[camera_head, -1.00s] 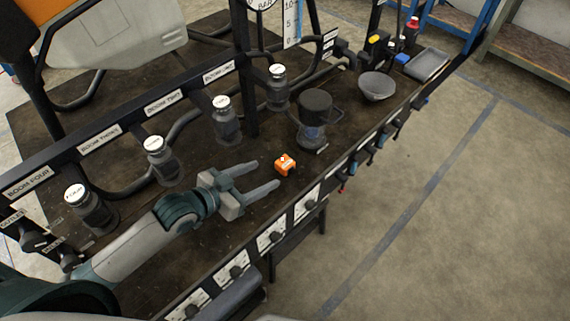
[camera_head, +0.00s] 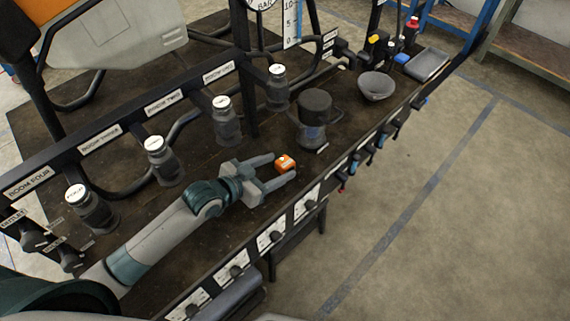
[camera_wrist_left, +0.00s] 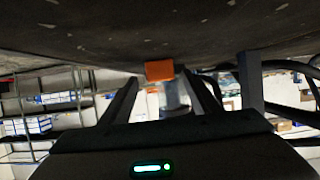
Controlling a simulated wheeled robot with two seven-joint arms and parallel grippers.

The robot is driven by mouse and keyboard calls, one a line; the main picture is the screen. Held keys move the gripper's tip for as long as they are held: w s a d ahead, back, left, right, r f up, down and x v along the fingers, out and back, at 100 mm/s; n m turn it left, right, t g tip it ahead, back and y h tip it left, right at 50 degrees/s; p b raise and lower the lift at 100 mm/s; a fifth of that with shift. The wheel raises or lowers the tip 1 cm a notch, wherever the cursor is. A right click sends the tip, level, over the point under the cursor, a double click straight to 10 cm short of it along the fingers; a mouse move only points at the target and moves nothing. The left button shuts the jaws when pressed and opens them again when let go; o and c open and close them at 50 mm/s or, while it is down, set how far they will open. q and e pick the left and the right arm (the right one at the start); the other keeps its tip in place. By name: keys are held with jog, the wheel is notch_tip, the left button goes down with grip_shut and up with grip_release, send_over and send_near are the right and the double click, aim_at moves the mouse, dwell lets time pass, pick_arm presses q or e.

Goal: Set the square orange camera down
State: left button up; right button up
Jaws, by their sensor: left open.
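The square orange camera (camera_head: 285,163) rests on the dark bench top, in front of the grey jug-like vessel. My left gripper (camera_head: 282,167) is open, low over the bench, with its fingertips reaching to either side of the camera. In the left wrist view the orange camera (camera_wrist_left: 159,70) shows between the two finger ends (camera_wrist_left: 160,84). The fingers do not appear closed on it. My right gripper is not in view.
The grey vessel (camera_head: 314,112) stands just behind the camera. Several dark canisters with white caps, such as one (camera_head: 226,122), stand along the labelled rail. A grey bowl (camera_head: 376,86) and a shallow tray (camera_head: 427,65) are further right.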

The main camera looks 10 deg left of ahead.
aim_at(281, 165)
pick_arm(q)
jog(key=shift+x, duration=1.8)
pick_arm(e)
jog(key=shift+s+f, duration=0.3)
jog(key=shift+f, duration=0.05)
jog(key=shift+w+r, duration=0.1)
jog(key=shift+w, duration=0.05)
pick_arm(q)
jog(key=shift+c, duration=0.9)
jog(key=c, duration=1.1)
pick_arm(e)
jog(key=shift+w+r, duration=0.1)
pick_arm(q)
jog(key=shift+r, duration=0.1)
